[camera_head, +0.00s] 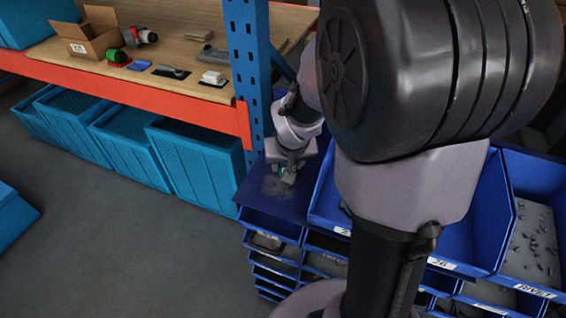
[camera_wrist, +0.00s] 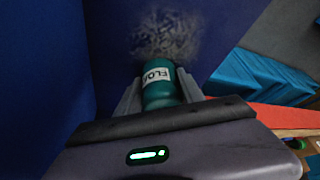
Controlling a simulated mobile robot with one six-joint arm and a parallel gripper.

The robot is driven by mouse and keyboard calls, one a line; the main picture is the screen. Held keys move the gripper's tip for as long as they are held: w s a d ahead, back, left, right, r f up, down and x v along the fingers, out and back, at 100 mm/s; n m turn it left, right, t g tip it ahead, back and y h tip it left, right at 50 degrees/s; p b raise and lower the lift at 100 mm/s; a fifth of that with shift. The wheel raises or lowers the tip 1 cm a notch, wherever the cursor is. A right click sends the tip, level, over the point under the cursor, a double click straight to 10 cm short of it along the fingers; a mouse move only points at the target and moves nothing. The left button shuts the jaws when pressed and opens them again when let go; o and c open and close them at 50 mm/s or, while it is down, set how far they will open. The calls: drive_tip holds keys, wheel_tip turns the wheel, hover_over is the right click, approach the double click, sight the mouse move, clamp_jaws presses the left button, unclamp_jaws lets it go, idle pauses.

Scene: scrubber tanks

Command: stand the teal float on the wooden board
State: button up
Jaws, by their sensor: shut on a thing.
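The teal float (camera_wrist: 162,90) is a small rounded cylinder with a white label reading "FLO". My gripper (camera_wrist: 160,84) is shut on it, with one grey finger on each side. In the head view my gripper (camera_head: 284,172) is over a dark blue surface with a grey worn patch (camera_head: 279,186), and only a sliver of teal shows there. I cannot tell whether the float touches that surface.
A blue upright post (camera_head: 246,75) stands between my gripper and the board. The board bears an open cardboard box (camera_head: 88,40), a green-and-black item (camera_head: 117,56), a white block (camera_head: 212,78) and other small things. Blue bins (camera_head: 345,185) are right of my gripper.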

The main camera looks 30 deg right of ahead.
drive_tip(key=shift+r, duration=0.15)
drive_tip(key=o, duration=1.3)
drive_tip(key=shift+o, duration=0.2)
